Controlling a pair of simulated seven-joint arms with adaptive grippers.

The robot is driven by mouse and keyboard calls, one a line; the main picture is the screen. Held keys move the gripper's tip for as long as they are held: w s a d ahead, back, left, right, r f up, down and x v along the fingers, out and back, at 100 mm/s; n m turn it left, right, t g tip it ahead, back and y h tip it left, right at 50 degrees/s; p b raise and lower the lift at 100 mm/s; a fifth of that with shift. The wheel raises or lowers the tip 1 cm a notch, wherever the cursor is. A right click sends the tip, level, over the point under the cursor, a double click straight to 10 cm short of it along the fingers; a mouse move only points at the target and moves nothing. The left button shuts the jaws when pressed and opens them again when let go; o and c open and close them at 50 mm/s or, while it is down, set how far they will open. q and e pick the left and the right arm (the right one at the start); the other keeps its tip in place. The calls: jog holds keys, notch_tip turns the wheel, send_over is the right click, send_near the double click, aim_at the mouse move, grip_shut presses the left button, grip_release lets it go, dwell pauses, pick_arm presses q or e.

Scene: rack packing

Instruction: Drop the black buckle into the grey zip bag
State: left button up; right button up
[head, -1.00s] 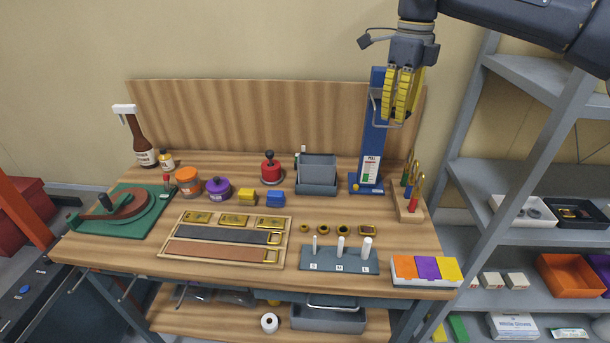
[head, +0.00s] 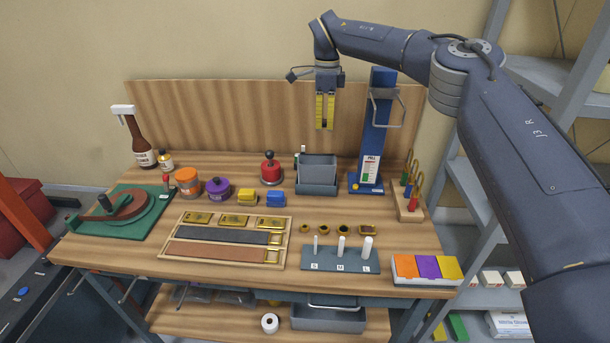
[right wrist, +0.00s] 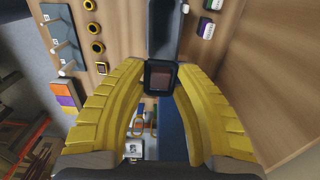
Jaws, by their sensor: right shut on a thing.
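My right gripper (head: 325,126) hangs fingers-down above the back of the bench, in front of the wooden back panel. Its yellow fingers are shut on the black buckle (right wrist: 161,77), a small square black frame seen between the fingertips in the right wrist view. My left gripper is not in view.
A blue press (head: 374,140) with a metal handle stands just right of the gripper. A blue block (head: 276,199), a buckle tray (head: 166,250) and a peg stand (head: 340,259) lie in front.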

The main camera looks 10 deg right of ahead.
jog(key=shift+w+d+f, duration=0.1)
jog(key=shift+w+f, duration=0.2)
jog(key=shift+f, duration=3.25)
jog(key=o, duration=1)
jog(key=shift+o, duration=0.2)
notch_tip(320, 180, up, 12)
jog(key=shift+r, duration=0.1)
